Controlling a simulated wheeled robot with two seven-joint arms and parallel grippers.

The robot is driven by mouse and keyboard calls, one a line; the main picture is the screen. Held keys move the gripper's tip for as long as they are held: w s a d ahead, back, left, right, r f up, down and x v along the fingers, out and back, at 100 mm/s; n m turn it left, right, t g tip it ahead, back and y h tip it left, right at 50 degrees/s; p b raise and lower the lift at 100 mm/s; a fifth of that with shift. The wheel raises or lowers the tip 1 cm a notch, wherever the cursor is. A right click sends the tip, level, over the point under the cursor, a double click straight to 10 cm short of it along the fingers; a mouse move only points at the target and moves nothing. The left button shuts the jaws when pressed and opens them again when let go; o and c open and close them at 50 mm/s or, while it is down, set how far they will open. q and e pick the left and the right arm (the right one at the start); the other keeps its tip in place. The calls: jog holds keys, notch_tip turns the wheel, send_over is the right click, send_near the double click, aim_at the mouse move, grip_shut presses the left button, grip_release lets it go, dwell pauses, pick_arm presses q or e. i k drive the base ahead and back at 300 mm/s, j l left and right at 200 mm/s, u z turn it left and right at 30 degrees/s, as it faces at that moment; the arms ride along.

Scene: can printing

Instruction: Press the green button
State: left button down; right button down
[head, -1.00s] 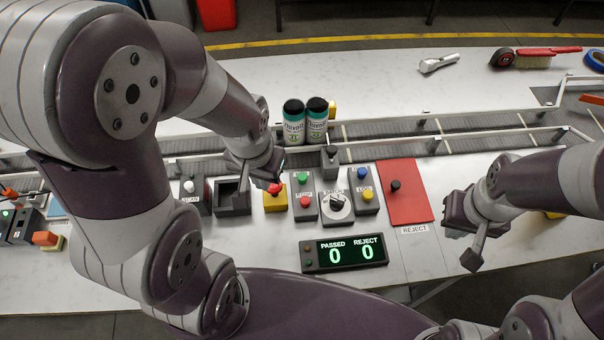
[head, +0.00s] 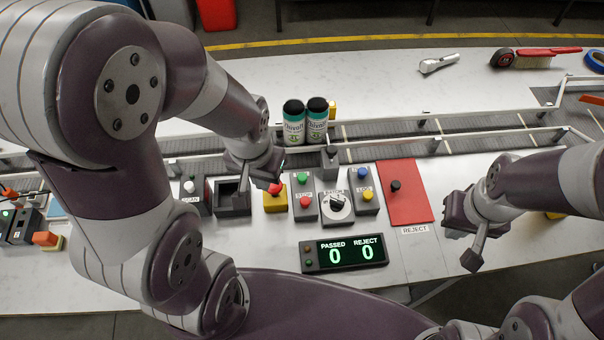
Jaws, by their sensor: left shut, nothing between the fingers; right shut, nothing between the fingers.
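A green button (head: 301,178) sits at the top of a grey control box, above a red button (head: 305,201) with a STOP label. My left gripper (head: 241,205) is shut and empty. My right gripper (head: 471,262) is shut and empty at the right, near the table's front edge, far from the button.
Two cans (head: 293,122) stand on the conveyor (head: 380,145) behind the control boxes. A rotary selector (head: 336,207), a box with blue and yellow buttons (head: 365,205) and a red reject mat (head: 406,205) lie to the right. The counter display (head: 344,253) reads 0 and 0.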

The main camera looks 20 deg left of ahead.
aim_at(302, 177)
jog(key=l+u, duration=0.15)
jog(key=l, duration=1.15)
